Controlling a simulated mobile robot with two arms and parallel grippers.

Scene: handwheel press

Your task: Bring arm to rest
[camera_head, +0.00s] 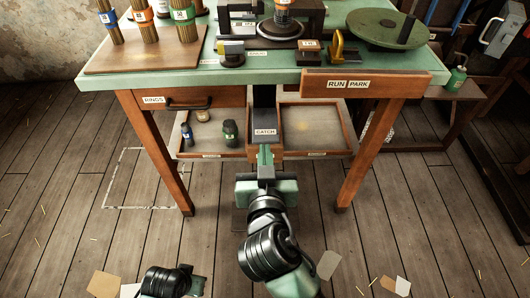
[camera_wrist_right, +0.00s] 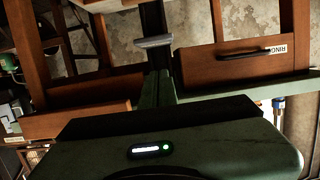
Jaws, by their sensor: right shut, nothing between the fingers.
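My right gripper (camera_head: 265,152) is shut and empty. It points toward the table, in front of the dark CATCH chute (camera_head: 264,128) between two shallow trays. In the head view its tips overlap the lower end of the chute; I cannot tell whether they touch. In the right wrist view the shut fingers (camera_wrist_right: 157,88) point toward the table's underside, with a grey block (camera_wrist_right: 154,42) just beyond them. Part of my left arm (camera_head: 165,281) shows at the bottom edge in the head view; its finger state is unclear.
The green-topped table (camera_head: 240,75) carries the press, a green handwheel (camera_head: 388,28) and bundled rods. A RINGS drawer (camera_head: 190,98) and RUN/PARK board (camera_head: 365,84) face me. The left tray (camera_head: 212,152) holds small bottles; the right tray (camera_head: 311,150) looks empty.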

